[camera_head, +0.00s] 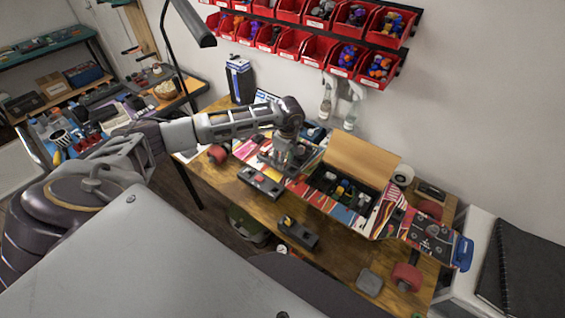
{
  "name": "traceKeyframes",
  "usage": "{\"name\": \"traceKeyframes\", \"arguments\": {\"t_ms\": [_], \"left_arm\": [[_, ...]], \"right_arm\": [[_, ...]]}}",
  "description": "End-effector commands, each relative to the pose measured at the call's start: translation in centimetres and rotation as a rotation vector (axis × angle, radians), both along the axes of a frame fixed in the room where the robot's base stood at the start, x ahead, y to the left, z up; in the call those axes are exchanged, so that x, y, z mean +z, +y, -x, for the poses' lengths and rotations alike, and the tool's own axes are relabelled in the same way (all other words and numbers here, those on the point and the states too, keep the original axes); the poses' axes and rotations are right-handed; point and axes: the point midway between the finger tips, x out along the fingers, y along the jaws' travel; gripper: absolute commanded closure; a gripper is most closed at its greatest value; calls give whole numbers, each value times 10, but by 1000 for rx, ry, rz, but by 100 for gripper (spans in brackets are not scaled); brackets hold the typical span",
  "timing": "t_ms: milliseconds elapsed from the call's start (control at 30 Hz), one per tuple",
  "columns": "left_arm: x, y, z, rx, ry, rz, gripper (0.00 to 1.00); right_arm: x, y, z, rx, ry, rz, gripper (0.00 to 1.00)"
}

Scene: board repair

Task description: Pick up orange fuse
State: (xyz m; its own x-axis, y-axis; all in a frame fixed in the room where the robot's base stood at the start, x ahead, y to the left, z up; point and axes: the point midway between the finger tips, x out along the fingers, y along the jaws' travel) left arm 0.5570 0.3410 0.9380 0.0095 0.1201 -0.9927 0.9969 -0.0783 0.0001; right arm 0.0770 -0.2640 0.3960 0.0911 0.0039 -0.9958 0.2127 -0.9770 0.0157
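The open skateboard (300,190) lies across the wooden table, with a dark compartment (322,180) holding several small coloured parts. A yellow-orange piece (287,221) sits on a black block (300,234) at the table's front; it may be the orange fuse, but it is too small to be sure. My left gripper (281,163) points down over the board, left of the compartment and just behind a second dark block (260,182). Its fingers are too small and cluttered to tell whether they are open or hold anything. My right gripper is not in view.
A brown panel (362,159) stands raised behind the compartment. Red wheels (406,277) and a grey block (369,282) are at the front right. Red bins (345,58) hang on the wall. Bare table (335,262) shows between the front block and the grey block.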

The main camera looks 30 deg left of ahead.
Motion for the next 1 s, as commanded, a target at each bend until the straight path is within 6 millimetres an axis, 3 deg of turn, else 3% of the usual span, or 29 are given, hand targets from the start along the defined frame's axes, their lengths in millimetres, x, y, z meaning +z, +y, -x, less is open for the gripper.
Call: {"name": "traceKeyframes", "arguments": {"t_ms": [200,500,1000], "left_arm": [[0,0,0,0,0,0,58],[0,0,0,0,0,0,96],[9,0,0,0,-1,0,97]], "right_arm": [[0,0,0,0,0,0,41],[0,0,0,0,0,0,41],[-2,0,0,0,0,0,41]]}}
